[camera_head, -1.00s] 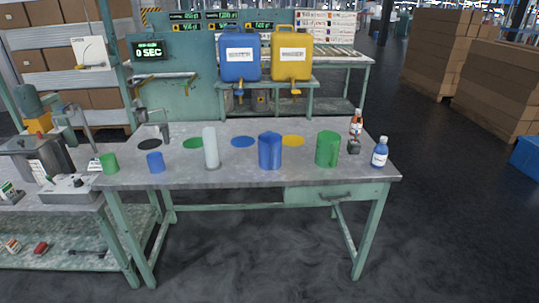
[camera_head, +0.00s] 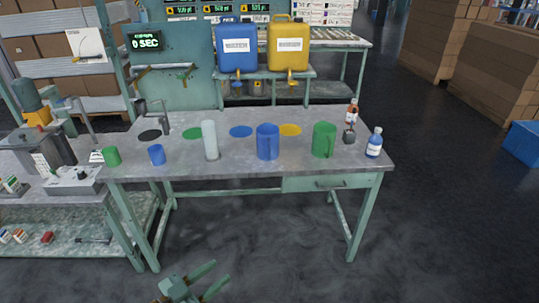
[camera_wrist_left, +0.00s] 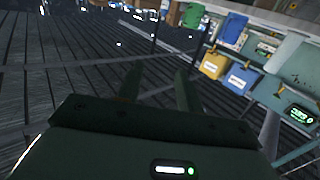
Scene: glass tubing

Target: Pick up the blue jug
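The blue jug (camera_head: 267,142) stands upright near the front middle of the workbench (camera_head: 230,172) in the head view. A white cylinder (camera_head: 210,140) stands to its left and a green jug (camera_head: 324,140) to its right, both apart from it. My left gripper (camera_head: 221,271) is at the bottom of the head view, in front of and below the bench, well away from the jug. Its two fingers are spread with nothing between them. The left wrist view also shows this gripper's fingers (camera_wrist_left: 157,88) apart and empty. My right gripper is not in view.
The bench's front edge lies between my left gripper and the jug.

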